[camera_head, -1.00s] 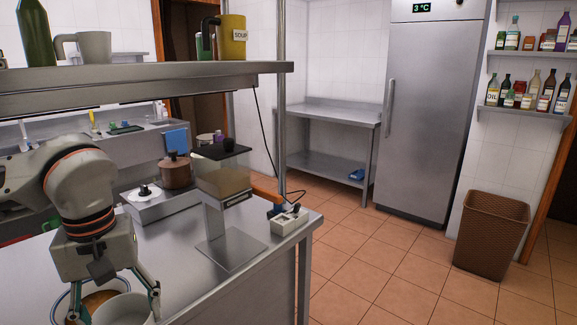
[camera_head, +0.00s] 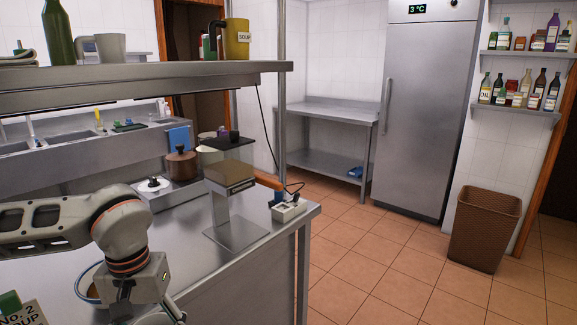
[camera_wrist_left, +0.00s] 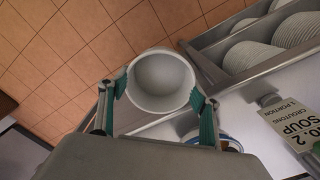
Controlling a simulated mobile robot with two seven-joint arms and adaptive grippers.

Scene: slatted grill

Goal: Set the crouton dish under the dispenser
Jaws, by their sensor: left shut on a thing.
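The crouton dish, a plain white bowl (camera_wrist_left: 160,82), sits between the two green fingers of my left gripper (camera_wrist_left: 158,100) in the left wrist view, and they are shut on it. It looks empty. In the head view, my left gripper (camera_head: 150,316) is cut off at the bottom edge, with only a sliver of the dish showing. The dispenser (camera_head: 228,178) stands on the steel counter beyond and right of it, with a dark top, a beige-filled hopper and a flat base plate (camera_head: 237,233). The plate is bare. My right gripper is not in view.
A blue-rimmed bowl (camera_head: 88,284) is beside my left wrist. An order card (camera_head: 20,316) reads soup; the wrist view shows croutons, one portion. A brown pot (camera_head: 180,165) and a white socket box (camera_head: 288,210) stand near the dispenser. A shelf (camera_head: 140,85) hangs above.

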